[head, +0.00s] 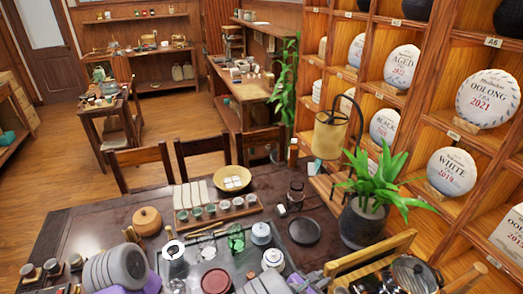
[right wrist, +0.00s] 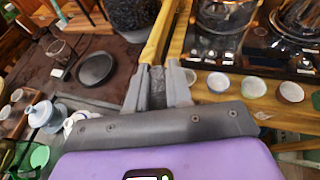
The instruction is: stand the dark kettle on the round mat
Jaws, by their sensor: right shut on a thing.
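The round mat (head: 304,231) is a flat dark disc, bare, on the dark table right of centre. It also shows in the right wrist view (right wrist: 96,68). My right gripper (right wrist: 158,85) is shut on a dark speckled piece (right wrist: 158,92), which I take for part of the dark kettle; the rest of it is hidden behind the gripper. In the head view my right gripper (head: 322,277) is at the bottom, nearer than the mat and a little to its right. My left gripper (head: 132,236) is at the lower left; its jaws are unclear.
A potted plant (head: 365,226) stands right of the mat. A wooden rail (head: 370,257) and a glass kettle (head: 412,272) are at the lower right. A lidded white jar (head: 261,233) is left of the mat. Several small cups (right wrist: 250,87) line the wooden edge.

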